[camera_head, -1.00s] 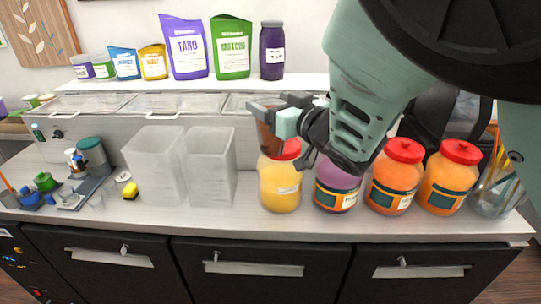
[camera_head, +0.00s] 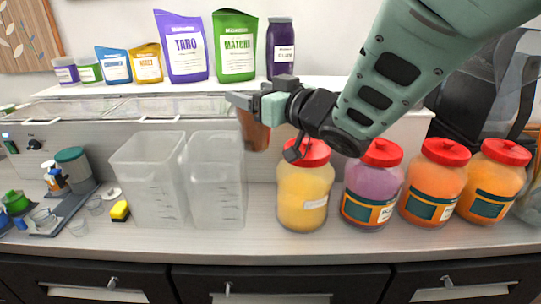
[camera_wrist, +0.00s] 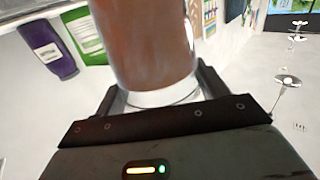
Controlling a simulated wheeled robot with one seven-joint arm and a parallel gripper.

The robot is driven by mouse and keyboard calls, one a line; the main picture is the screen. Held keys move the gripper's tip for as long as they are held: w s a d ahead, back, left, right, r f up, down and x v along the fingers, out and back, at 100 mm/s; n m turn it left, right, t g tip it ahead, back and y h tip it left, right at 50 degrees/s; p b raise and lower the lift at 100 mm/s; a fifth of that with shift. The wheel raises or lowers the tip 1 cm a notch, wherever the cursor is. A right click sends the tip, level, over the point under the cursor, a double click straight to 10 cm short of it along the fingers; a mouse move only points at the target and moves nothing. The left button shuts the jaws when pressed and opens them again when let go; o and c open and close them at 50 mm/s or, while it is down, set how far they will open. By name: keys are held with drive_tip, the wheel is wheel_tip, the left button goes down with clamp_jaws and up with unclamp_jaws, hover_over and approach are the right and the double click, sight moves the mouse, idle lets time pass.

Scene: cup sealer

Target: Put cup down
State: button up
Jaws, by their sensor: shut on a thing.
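A cup (camera_head: 255,131) with brown contents is held upright by my gripper (camera_head: 245,104), in the air above the counter, just left of the yellow jar and right of the clear containers. In the wrist view the cup (camera_wrist: 145,40) stands between the two dark fingers (camera_wrist: 158,95), which are shut on it. The cup's upper part is partly hidden by the gripper in the head view, and its top is cut off in the wrist view.
Two clear containers (camera_head: 215,180) stand left on the counter (camera_head: 260,228). Several red-lidded jars, including a yellow one (camera_head: 304,192), stand right. Bags (camera_head: 235,45) stand on the upper shelf. The front counter strip is clear.

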wheel_tip(320, 180, down, 28)
drive_tip(key=p, duration=0.5)
drive_tip(key=shift+p, duration=0.35)
drive_tip(key=shift+f, duration=0.2)
drive_tip(key=o, duration=1.5)
drive_tip(key=b+v, duration=0.4)
drive_tip(key=v, duration=0.8)
drive_tip(key=shift+w, duration=0.15)
